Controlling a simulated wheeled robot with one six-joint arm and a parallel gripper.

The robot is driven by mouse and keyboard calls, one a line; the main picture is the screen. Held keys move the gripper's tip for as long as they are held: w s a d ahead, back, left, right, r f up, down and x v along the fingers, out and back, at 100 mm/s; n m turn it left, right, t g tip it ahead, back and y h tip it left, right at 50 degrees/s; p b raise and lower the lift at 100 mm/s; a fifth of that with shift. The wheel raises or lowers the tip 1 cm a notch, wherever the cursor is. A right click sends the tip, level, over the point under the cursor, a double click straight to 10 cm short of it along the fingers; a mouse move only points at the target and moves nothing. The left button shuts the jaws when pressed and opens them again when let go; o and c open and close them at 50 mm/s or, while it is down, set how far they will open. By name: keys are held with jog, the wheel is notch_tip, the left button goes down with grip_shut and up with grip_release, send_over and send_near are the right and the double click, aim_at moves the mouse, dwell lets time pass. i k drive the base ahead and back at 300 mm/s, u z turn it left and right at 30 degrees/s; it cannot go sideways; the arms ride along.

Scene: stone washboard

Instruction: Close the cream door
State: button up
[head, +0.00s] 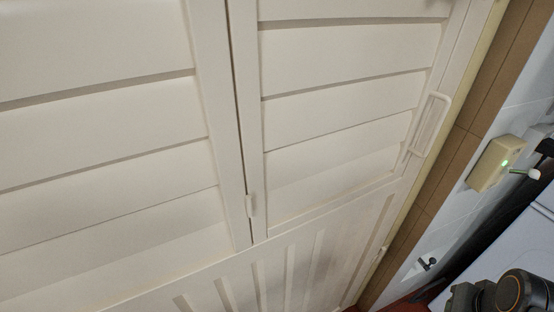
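The cream door (340,88) fills most of the head view, tilted in the picture. It has wide horizontal slats above and a panel of upright ribs below. A dark vertical seam divides the slatted part into a left and a right panel. A pale loop handle (430,125) is on the right panel near its right edge. A small cream catch (250,205) sits at the seam. The right edge lies close to the frame; I cannot tell whether it is fully shut. My gripper is not in view; only dark parts of my arm show at the bottom right.
Brown tiles (462,150) and pale wall tiles run along the right of the door. A dark hook (427,263) is lower down. A white surface (515,250) stands at lower right.

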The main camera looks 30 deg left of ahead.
aim_at(122, 189)
jog(key=u, duration=0.7)
jog(key=k, duration=1.3)
jog(key=z, duration=0.45)
jog(key=k, duration=1.1)
jog(key=u, duration=1.6)
jog(key=i, duration=0.95)
jog(key=z, duration=0.05)
